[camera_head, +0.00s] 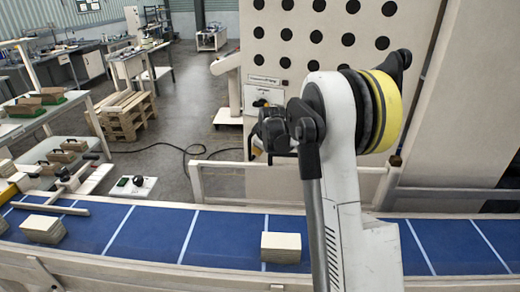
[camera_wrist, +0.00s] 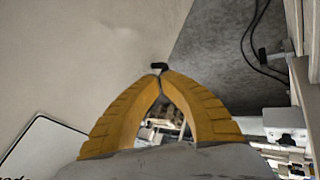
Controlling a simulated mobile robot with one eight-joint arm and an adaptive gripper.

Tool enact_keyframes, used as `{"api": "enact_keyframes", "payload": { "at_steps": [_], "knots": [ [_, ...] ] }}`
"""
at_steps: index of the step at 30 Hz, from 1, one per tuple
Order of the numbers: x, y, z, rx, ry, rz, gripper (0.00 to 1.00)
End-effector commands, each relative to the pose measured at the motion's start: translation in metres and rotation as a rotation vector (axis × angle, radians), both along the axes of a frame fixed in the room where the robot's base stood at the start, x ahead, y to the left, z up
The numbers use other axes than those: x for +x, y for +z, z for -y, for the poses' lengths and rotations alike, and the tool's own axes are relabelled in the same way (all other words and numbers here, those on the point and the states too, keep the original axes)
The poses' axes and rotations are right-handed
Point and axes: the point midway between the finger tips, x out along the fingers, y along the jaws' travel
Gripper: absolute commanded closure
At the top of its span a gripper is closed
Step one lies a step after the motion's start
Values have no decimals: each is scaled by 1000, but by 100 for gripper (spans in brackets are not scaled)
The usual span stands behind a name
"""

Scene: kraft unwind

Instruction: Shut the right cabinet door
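A tall beige cabinet-like front (camera_head: 330,62) with rows of black holes stands behind my arm in the head view. A plain beige slab (camera_head: 462,105) leans in at the right; I cannot tell whether it is the right cabinet door. My gripper's yellow fingers (camera_wrist: 160,72) come together at their tips in the wrist view, beside a plain beige surface (camera_wrist: 85,55). A small black piece shows at the tips; I cannot tell whether it is touched. In the head view my gripper (camera_head: 257,152) is mostly hidden by the wrist, in front of the beige front.
A blue conveyor (camera_head: 150,235) crosses the foreground, carrying cardboard-coloured stacks (camera_head: 281,247), (camera_head: 43,229). A pale rail (camera_head: 235,165) runs behind it. Pallets (camera_head: 125,114) and workbenches stand at left. A dark cable (camera_head: 180,148) lies on the open grey floor.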

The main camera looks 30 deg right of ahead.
Motion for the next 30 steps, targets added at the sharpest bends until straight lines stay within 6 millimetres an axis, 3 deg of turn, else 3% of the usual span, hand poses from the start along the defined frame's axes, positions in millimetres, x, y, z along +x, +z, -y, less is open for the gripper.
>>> {"api": "enact_keyframes", "payload": {
  "at_steps": [8, 16, 30],
  "knots": [
    [35, -49, 9, 1, -1, 0, 100],
    [54, -47, 37, 1, -2, 0, 100],
    [57, -46, 42, 1, -2, 0, 100]
  ]
}}
